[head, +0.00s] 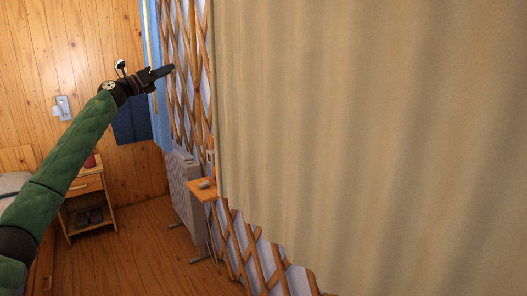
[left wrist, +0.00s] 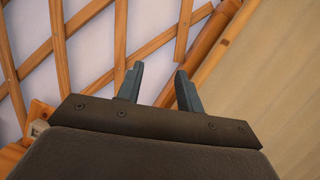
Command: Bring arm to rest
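My left arm, in a green quilted sleeve, reaches up from the lower left in the head view. My left gripper (head: 170,69) is at the upper left of that view, in front of the wooden lattice wall (head: 197,88). In the left wrist view, the left gripper (left wrist: 160,68) has its two fingers apart with nothing between them. The lattice (left wrist: 62,45) lies beyond the fingers on the left, and the beige curtain (left wrist: 275,75) on the right. My right gripper is not in view.
The beige curtain (head: 370,130) fills the right of the head view. A pale radiator (head: 184,190) and a small wooden shelf (head: 203,191) are below the gripper. A nightstand (head: 87,186) stands at left beyond my arm. The wooden floor (head: 145,250) between looks clear.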

